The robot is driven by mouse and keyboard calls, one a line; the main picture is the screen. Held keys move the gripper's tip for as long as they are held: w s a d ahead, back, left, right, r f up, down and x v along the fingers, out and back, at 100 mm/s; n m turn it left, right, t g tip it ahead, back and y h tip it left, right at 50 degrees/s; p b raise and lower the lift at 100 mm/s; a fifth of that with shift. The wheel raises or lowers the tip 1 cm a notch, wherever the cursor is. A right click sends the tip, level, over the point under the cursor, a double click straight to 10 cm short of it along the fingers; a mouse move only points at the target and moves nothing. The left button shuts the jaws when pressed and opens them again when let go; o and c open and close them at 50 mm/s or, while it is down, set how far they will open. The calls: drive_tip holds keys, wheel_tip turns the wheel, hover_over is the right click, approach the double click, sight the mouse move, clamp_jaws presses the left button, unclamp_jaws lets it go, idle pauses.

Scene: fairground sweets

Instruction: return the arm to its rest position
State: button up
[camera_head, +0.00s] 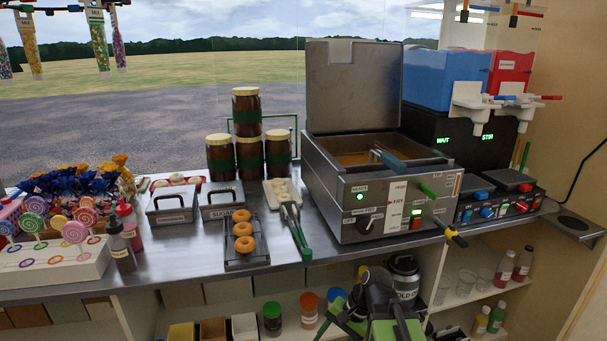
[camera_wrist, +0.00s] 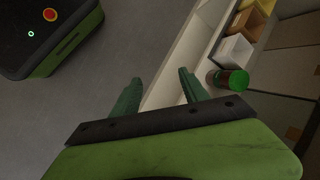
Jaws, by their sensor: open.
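My gripper (camera_wrist: 158,90) shows in the wrist view with its two green fingers spread apart and nothing between them. It points down toward the grey floor and the edge of a white lower shelf. In the head view my green and black arm (camera_head: 382,315) is folded low at the bottom, in front of the counter and below its top. My green base (camera_wrist: 62,45) with a red button shows at the upper left of the wrist view.
A jar with a green lid (camera_wrist: 229,81) stands on the shelf close to the right finger in the wrist view. The steel counter (camera_head: 330,268) carries a fryer (camera_head: 375,190), a rack of doughnuts (camera_head: 246,262) and green-handled tongs (camera_head: 297,235). Shelves with jars and bottles lie below.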

drive_tip(key=d+f+n+h, duration=0.2)
drive_tip(key=d+n+h, duration=0.3)
drive_tip(key=d, duration=0.4)
wheel_tip(320, 180, up, 22)
drive_tip(key=n+p, duration=0.1)
drive_tip(key=p, duration=2.1)
drive_tip(key=shift+s+d, duration=0.2)
drive_tip(key=shift+s, duration=0.05)
drive_tip(key=shift+f, duration=0.15)
